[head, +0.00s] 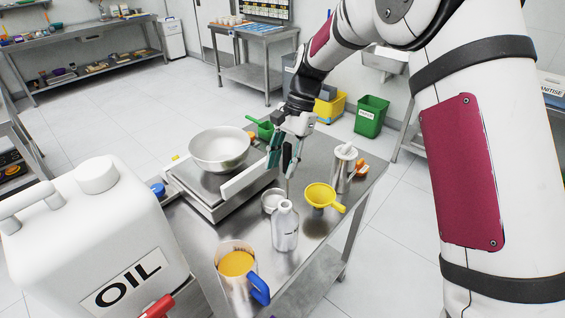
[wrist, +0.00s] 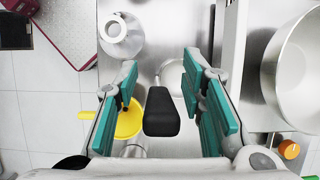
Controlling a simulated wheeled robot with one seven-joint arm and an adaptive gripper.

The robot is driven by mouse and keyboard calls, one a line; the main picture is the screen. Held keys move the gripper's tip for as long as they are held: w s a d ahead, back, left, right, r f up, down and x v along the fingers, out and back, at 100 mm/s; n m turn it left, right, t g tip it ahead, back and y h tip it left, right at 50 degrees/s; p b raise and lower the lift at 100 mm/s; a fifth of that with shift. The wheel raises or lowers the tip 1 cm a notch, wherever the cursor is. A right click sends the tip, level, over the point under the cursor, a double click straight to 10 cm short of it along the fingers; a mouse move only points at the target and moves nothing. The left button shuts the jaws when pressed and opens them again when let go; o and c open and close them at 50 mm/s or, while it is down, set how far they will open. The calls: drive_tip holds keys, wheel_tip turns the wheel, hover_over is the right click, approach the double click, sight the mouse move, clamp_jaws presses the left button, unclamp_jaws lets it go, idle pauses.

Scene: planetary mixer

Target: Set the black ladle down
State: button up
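The black ladle's handle (head: 287,156) stands roughly upright between my gripper's fingers. In the wrist view the handle (wrist: 161,113) shows from above, with a clear gap to the teal pads on each side. My gripper (wrist: 158,88) is open around it, and in the head view my gripper (head: 281,153) is over the middle of the steel table. A thin metal stem runs down from the handle toward a small round silver bowl (head: 271,201) low at the table top. Whether that bowl bears fully on the table is hard to tell.
A metal bottle (head: 285,228), a yellow funnel (head: 321,195) and a metal canister (head: 343,170) stand close by on the table (head: 315,235). A scale with a steel bowl (head: 219,148) is on the left. A jug of orange liquid (head: 237,265) and an oil can (head: 95,235) are nearer.

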drive_tip(key=b+v, duration=0.3)
drive_tip(key=v, duration=0.8)
drive_tip(key=shift+d+r, duration=0.15)
drive_tip(key=shift+r, duration=0.45)
